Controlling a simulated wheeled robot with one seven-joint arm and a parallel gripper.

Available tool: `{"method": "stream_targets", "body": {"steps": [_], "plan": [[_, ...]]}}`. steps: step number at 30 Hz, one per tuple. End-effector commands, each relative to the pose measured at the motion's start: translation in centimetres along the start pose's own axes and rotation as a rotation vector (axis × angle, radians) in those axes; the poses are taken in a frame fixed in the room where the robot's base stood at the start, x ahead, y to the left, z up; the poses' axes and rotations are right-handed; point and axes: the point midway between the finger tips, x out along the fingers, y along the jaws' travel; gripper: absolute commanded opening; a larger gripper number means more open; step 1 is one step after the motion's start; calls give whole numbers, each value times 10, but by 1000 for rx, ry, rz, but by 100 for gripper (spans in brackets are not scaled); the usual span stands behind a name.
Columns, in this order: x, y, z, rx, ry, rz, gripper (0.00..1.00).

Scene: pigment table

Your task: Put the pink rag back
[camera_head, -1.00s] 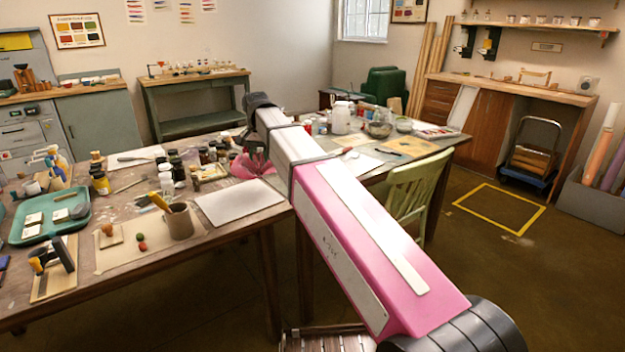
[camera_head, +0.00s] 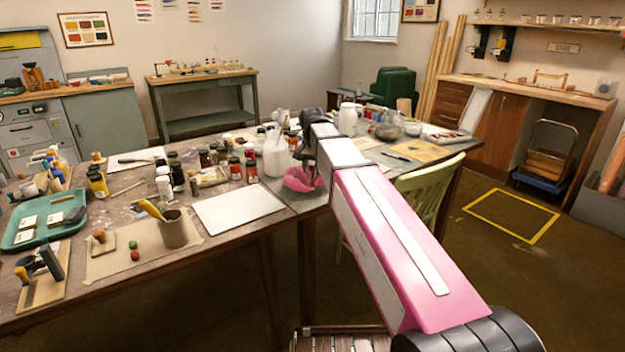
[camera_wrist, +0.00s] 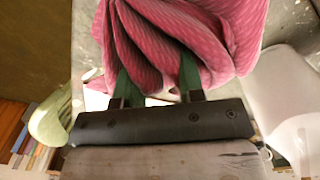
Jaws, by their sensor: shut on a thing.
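The pink rag (camera_head: 303,178) is bunched up at the tip of my arm, over the middle of the long table, just right of a white jug with tools. In the wrist view the striped pink rag (camera_wrist: 185,40) fills the top middle, gathered between the green fingers of my gripper (camera_wrist: 158,80). My gripper is shut on a fold of it. I cannot tell whether the rag's lower edge touches the table.
A white jug (camera_head: 276,155) stands close left of the rag, with several jars and bottles beyond. A white sheet (camera_head: 238,212) lies flat at the front left. A pale green chair (camera_head: 432,190) stands right of my arm. A second white jug (camera_head: 348,119) stands behind.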

Motion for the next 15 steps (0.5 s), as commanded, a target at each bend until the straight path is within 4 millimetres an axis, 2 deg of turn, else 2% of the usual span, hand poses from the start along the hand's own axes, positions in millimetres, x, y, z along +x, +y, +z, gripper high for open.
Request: {"method": "stream_targets", "body": {"steps": [5, 12, 15], "plan": [[8, 2, -2, 0, 0, 0, 14], [38, 1, -2, 0, 0, 0, 14], [42, 1, -2, 0, 0, 0, 14]]}}
